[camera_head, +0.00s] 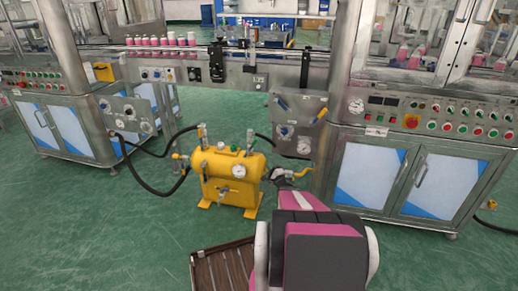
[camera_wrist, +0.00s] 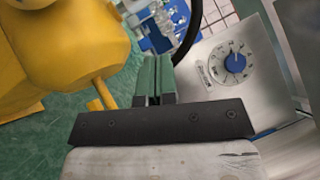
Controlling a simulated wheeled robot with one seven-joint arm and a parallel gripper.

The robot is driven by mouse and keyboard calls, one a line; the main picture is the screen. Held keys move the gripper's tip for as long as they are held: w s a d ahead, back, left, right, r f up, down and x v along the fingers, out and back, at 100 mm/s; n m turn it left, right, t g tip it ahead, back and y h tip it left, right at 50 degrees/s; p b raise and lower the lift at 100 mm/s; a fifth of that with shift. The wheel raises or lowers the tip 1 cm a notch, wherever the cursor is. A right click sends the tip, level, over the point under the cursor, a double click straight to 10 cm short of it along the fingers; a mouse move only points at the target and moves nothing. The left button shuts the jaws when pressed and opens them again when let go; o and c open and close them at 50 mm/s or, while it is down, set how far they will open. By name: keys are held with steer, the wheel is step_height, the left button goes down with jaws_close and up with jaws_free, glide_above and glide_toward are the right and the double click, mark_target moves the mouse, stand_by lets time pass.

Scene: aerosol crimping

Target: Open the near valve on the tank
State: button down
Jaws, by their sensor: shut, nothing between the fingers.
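The yellow tank (camera_head: 232,173) stands on the green floor, with a white gauge (camera_head: 238,171) on its front. I cannot tell for certain which is the near valve. In the wrist view the tank (camera_wrist: 70,45) fills the upper left. My gripper (camera_wrist: 157,75) is shut and empty, its green fingers right of the tank and apart from it. My arm mostly hides the gripper in the head view.
A steel panel with a blue dial (camera_wrist: 236,63) is close on the right in the wrist view. Black hoses (camera_head: 150,185) run from the tank to the machines. Steel cabinets (camera_head: 375,175) stand to the right.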

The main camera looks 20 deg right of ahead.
steer(key=w+a+r+m+t, duration=0.1)
steer(key=w+a+r, duration=0.1)
steer(key=w+r, duration=0.5)
steer(key=shift+w+a+m, duration=0.4)
steer(key=shift+w, duration=1.2)
steer(key=shift+r, duration=0.1)
steer(key=a+n+g, duration=0.1)
steer(key=w+a+r+n+g, duration=0.1)
steer(key=n, duration=0.1)
steer(key=w+a+r+n+g, duration=0.1)
steer(key=shift+r+y, duration=0.25)
steer(key=shift+y, duration=0.15)
steer(key=shift+w+a+r, duration=0.1)
steer(key=shift+w+a, duration=0.05)
